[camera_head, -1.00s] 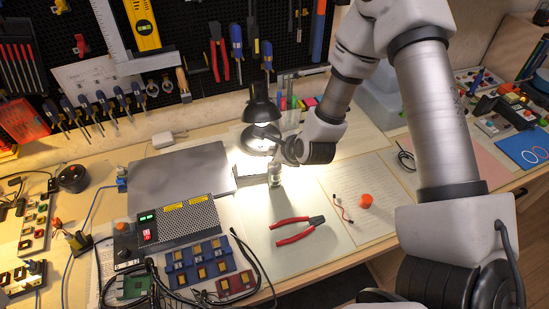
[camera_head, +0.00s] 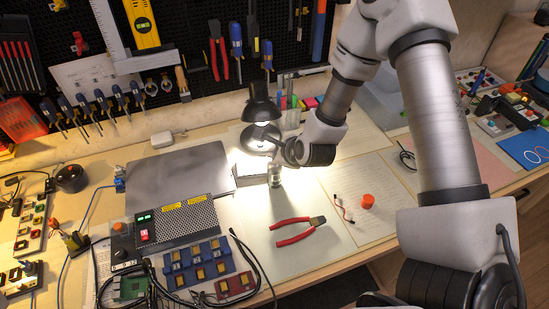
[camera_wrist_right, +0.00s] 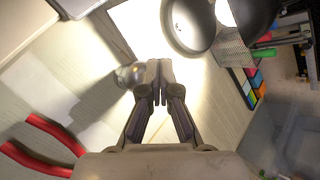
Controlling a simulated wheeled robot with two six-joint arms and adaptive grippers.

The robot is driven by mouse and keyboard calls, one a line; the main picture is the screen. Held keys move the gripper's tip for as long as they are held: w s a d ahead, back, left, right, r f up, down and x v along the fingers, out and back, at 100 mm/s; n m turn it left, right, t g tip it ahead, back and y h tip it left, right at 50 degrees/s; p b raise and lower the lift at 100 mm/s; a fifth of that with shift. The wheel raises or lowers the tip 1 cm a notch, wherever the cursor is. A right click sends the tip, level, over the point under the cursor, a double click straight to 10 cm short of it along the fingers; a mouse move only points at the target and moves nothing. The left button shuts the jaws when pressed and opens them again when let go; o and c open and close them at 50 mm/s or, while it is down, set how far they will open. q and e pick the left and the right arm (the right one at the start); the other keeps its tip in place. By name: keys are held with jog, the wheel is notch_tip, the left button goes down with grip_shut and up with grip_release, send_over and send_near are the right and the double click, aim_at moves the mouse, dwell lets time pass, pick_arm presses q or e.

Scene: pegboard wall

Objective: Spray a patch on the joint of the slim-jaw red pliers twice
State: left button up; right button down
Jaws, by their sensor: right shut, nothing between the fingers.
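Red-handled pliers (camera_head: 292,238) lie on the pale sheet on the bench, dark jaws pointing right. Their red handles (camera_wrist_right: 32,160) show at the lower left of the right wrist view; the jaws are out of that view. A small, clear bottle-like object (camera_head: 275,180) stands on the sheet, under my right gripper (camera_head: 275,150). In the right wrist view, a shiny round thing (camera_wrist_right: 130,76), likely this bottle, is just left of the fingertips (camera_wrist_right: 158,70). My right gripper is shut and empty; contact with the bottle cannot be told. My left gripper is out of view.
Other red-handled pliers (camera_head: 218,58) hang on the pegboard. A lit black lamp (camera_head: 261,105) stands behind the gripper. An orange cap (camera_head: 367,201) and a small wire lie right of the bench pliers. A power supply (camera_head: 175,225) with cables is at left.

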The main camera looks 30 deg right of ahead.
jog(key=shift+r, duration=0.6)
jog(key=shift+r+p, duration=0.1)
jog(key=shift+p, duration=0.25)
notch_tip(320, 180, up, 6)
jog(key=p, duration=0.4)
dwell(1.4)
